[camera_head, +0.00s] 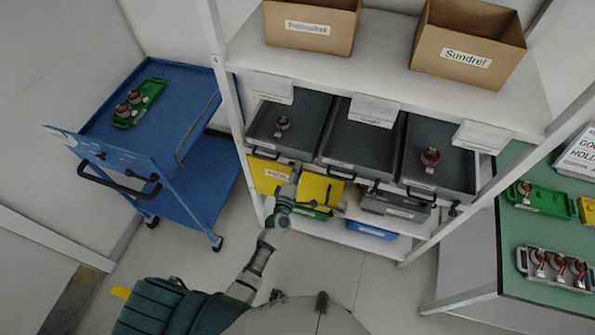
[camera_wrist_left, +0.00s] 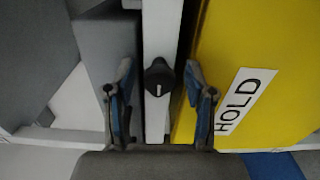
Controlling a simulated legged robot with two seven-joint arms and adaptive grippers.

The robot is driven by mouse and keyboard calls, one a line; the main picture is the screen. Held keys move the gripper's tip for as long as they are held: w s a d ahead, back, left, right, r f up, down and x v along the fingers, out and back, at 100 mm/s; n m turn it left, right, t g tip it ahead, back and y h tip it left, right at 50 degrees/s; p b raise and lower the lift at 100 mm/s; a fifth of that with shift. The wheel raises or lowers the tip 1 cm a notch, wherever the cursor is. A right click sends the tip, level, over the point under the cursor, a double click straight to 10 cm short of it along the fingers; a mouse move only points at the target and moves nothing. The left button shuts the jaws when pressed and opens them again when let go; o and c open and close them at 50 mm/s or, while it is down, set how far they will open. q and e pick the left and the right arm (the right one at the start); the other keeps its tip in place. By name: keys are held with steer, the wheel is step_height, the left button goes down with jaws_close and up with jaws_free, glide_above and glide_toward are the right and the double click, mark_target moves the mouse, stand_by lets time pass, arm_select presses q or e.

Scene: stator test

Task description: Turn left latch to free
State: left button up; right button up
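The left latch (camera_wrist_left: 159,77) is a round black knob with a short white mark, on a white shelf edge in the left wrist view. The mark runs upright in that picture. My left gripper (camera_wrist_left: 158,86) is open, with one finger on each side of the knob and a gap to both. In the head view my left gripper (camera_head: 293,194) is at the shelf's front, by the yellow bins. There the knob cannot be made out behind the gripper. My right gripper is not in view.
A yellow bin (camera_head: 322,189) labelled HOLD (camera_wrist_left: 240,102) is close beside one finger; a grey bin (camera_wrist_left: 105,45) is beside the other. Grey trays (camera_head: 362,143) sit above. A blue cart (camera_head: 190,95) stands left, a green table (camera_head: 540,235) right.

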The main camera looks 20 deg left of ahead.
arm_select(q)
steer(key=shift+s, duration=0.1)
steer(key=s, duration=1.1)
steer(key=shift+s+a, duration=0.15)
steer(key=shift+s, duration=0.25)
steer(key=shift+f, duration=0.1)
steer(key=s+f+m+g, duration=0.35)
steer(key=s+f, duration=0.25)
steer(key=f, duration=0.5)
steer(key=s+f+m+g+h, duration=0.1)
steer(key=s+f+m+g, duration=0.35)
steer(key=f, duration=0.65)
steer(key=s+f+m+g, duration=0.2)
steer(key=s+f+m, duration=0.4)
steer(key=f, duration=0.6)
steer(key=s+a+f+m+g, duration=0.2)
steer(key=s+f, duration=0.2)
steer(key=s, duration=0.4)
steer(key=s+a+f+m+g+y, duration=0.1)
steer(key=s+a+f+m+g, duration=0.1)
steer(key=s, duration=0.7)
steer(key=s+a+f+m+g, duration=0.2)
steer(key=s+f, duration=0.3)
steer(key=s, duration=0.4)
steer(key=shift+a+f+g+y, duration=0.3)
steer(key=shift+a+g, duration=0.3)
steer(key=shift+a, duration=0.2)
